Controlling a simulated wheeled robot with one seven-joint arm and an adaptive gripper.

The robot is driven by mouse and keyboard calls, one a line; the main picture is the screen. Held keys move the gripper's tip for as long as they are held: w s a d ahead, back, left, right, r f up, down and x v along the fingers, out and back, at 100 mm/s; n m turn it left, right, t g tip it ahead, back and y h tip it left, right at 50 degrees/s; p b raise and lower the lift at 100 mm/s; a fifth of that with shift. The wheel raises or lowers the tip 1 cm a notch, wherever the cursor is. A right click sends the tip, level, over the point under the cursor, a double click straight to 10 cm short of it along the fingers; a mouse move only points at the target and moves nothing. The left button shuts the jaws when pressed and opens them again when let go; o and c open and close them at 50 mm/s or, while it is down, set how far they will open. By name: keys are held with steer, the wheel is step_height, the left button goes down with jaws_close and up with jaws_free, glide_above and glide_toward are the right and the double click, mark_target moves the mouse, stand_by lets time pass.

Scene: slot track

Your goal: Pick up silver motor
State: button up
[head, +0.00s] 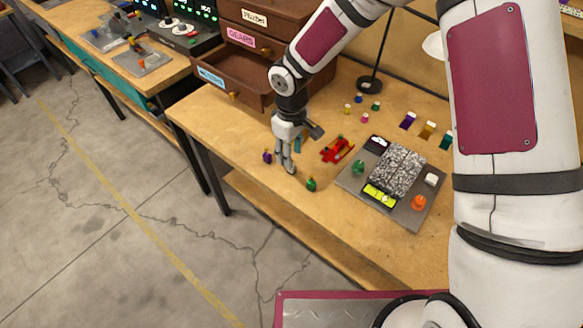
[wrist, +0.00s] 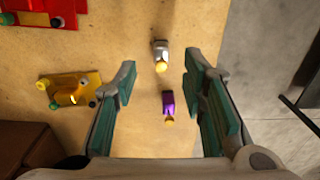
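The silver motor (wrist: 161,50) is a small grey block with a yellow end, lying on the wooden table in the wrist view. It appears between the tips of my gripper (wrist: 160,68), which is open with teal pads. A purple motor (wrist: 168,103) with a yellow end lies closer to the palm in that view, also between the fingers. Nothing is held. In the head view my gripper (head: 286,168) points down near the table's front edge. A purple piece (head: 267,156) shows just left of it; I cannot make out the silver motor there.
A yellow car-like part (wrist: 72,90) lies left of the fingers in the wrist view. A red car (head: 337,150) and a green piece (head: 311,184) are right of my gripper. A grey board (head: 408,216) with parts lies farther right. An open drawer (head: 235,75) stands behind.

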steer(key=shift+a+f+p, duration=0.15)
steer(key=shift+f+p, duration=0.3)
steer(key=shift+f, duration=2.35)
jaws_close()
